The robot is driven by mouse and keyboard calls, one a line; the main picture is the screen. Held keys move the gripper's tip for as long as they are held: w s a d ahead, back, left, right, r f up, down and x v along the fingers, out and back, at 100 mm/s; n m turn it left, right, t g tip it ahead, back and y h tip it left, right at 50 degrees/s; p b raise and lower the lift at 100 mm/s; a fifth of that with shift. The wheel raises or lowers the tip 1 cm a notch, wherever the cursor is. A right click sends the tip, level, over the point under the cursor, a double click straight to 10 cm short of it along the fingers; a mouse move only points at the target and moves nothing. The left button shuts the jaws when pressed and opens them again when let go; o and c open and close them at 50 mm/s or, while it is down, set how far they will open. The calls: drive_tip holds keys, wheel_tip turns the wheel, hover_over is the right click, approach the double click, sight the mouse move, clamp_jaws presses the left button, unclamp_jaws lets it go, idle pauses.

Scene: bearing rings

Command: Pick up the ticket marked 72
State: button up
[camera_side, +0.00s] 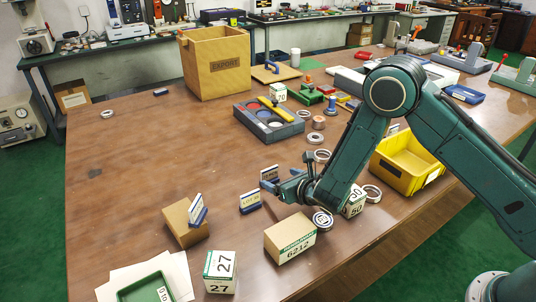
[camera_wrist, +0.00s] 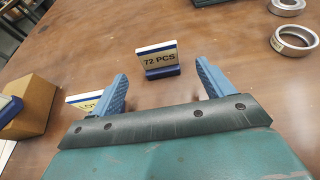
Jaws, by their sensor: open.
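The ticket marked 72 PCS (camera_wrist: 158,61) is a white card standing upright in a dark blue base on the brown table. It is just ahead of my gripper (camera_wrist: 160,76) in the wrist view, roughly centred between the two blue fingers. The fingers are apart and nothing is held. In the side view, my gripper (camera_side: 288,174) is low over the table, close to a small ticket (camera_side: 269,173) that appears to be the same one; its print is too small to read there.
Another ticket (camera_wrist: 84,98) is partly hidden behind the left finger; it also shows in the side view (camera_side: 250,202). A cardboard block (camera_wrist: 30,104) bearing a ticket stands at left. Metal rings (camera_wrist: 293,41) lie at right. A yellow bin (camera_side: 405,163) stands beside my arm.

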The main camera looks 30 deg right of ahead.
sight(270, 174)
drive_tip(key=shift+x, duration=1.05)
drive_tip(key=shift+x, duration=2.55)
drive_tip(key=shift+a, duration=0.1)
drive_tip(key=c, duration=1.1)
wheel_tip(270, 174, up, 20)
